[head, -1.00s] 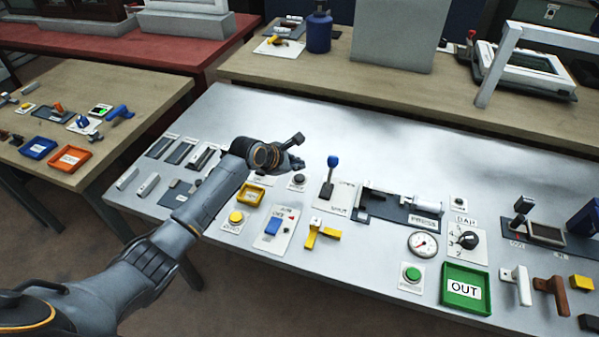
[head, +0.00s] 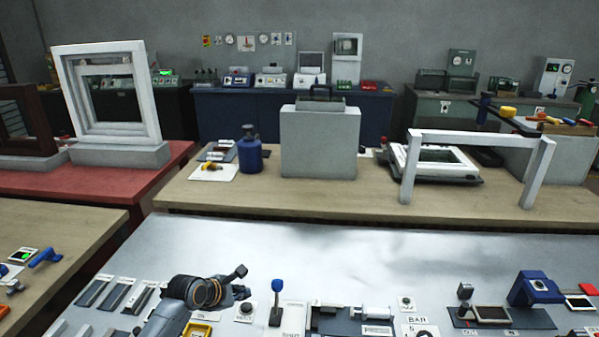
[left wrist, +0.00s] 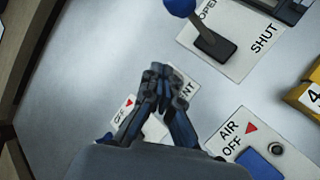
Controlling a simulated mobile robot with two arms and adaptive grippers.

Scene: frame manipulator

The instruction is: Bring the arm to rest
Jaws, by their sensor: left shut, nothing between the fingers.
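My left gripper (head: 238,293) is over the pale work table (head: 300,240), at the bottom of the head view. In the left wrist view its fingers (left wrist: 158,78) are together with nothing between them. Below them are a label partly reading "ENT" (left wrist: 186,88) and a small "OFF" plate (left wrist: 125,112), both partly covered by the fingers. The blue-knobbed lever (head: 277,288) stands just right of the gripper, apart from it. It also shows at the top of the left wrist view (left wrist: 181,7). My right gripper is in neither view.
A black button (head: 246,308) lies close to the gripper. Slotted plates (head: 115,293) lie to its left, and a press (head: 345,320) and a blue device (head: 535,287) to its right. A wooden bench behind holds a blue bottle (head: 250,152), a grey box (head: 318,140) and a white frame (head: 478,138).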

